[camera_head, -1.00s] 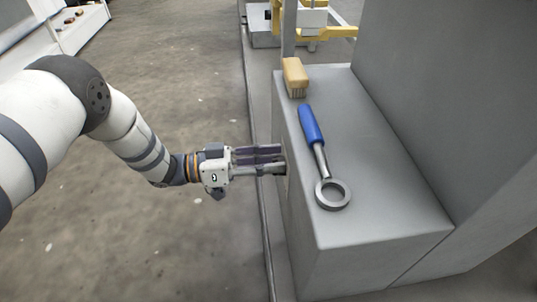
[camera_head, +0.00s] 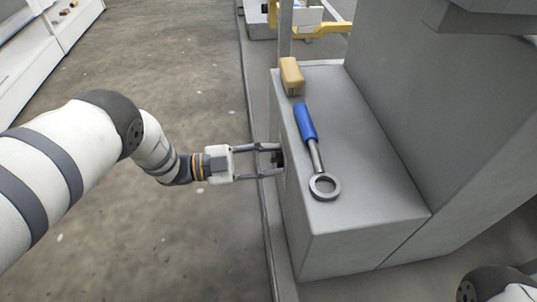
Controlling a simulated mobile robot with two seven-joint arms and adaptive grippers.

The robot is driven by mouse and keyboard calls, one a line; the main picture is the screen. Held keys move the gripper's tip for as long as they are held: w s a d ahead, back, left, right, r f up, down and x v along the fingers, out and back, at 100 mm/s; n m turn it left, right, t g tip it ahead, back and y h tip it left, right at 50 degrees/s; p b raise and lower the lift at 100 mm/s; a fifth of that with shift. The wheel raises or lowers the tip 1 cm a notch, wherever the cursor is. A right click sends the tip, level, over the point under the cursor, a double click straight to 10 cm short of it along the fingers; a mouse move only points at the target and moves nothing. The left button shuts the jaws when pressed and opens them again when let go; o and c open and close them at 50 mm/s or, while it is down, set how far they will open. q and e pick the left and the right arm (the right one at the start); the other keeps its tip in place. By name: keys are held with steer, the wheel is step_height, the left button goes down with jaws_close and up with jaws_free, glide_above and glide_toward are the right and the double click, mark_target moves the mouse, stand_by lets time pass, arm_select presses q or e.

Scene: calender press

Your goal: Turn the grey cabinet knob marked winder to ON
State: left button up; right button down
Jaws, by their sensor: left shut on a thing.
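The grey cabinet (camera_head: 350,228) stands on the right, and its left side face is seen at a steep angle. My left gripper (camera_head: 277,160) reaches that side face from the left, with one finger above the other in the picture. It is shut on a small dark knob (camera_head: 278,158), mostly hidden by the fingertips and the cabinet's edge. The winder marking and the ON position cannot be read from here. Part of my right arm shows in the bottom right corner; its fingers are out of view.
A yellow frame (camera_head: 320,30) stands at the back. The floor (camera_head: 190,95) left of the cabinet is open.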

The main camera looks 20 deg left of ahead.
arm_select(q)
steer(key=shift+s+d+f+m, duration=0.15)
steer(key=shift+s+f+m, duration=0.05)
steer(key=shift+m, duration=0.8)
steer(key=shift+p, duration=0.3)
steer(key=o, duration=1.1)
steer(key=v, duration=1.2)
steer(key=shift+w, duration=0.1)
